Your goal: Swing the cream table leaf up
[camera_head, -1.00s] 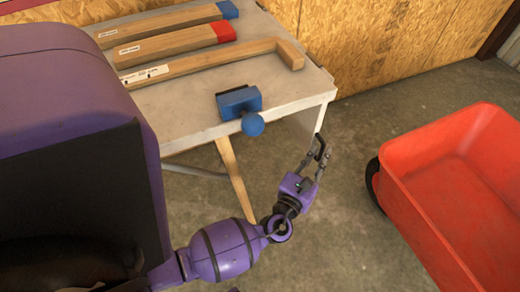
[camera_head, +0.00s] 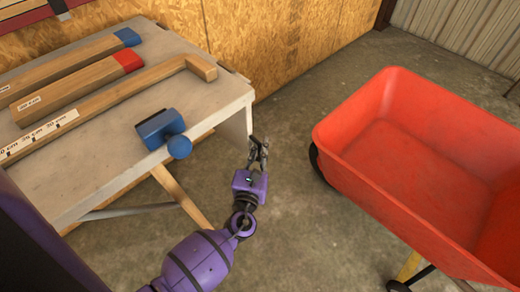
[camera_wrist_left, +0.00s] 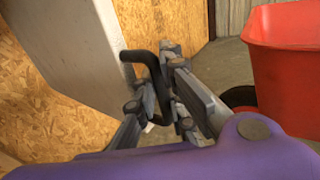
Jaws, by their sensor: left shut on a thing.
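The cream table leaf (camera_head: 236,127) hangs down from the right end of the workbench, seen nearly edge-on in the head view. In the left wrist view the leaf (camera_wrist_left: 75,45) is a pale panel at upper left. A black handle (camera_wrist_left: 147,60) stands out from its edge. My left gripper (camera_head: 257,153) is at the leaf's outer side, and in the left wrist view (camera_wrist_left: 160,95) its fingers are shut around the handle. The lower part of the leaf is partly hidden. My right gripper is not in view.
The workbench (camera_head: 95,165) carries several wooden pieces and a blue vise (camera_head: 160,128) at its front edge. A red wheelbarrow (camera_head: 350,165) stands to the right, with bare concrete floor (camera_head: 300,235) between. A chipboard wall (camera_head: 270,35) is behind.

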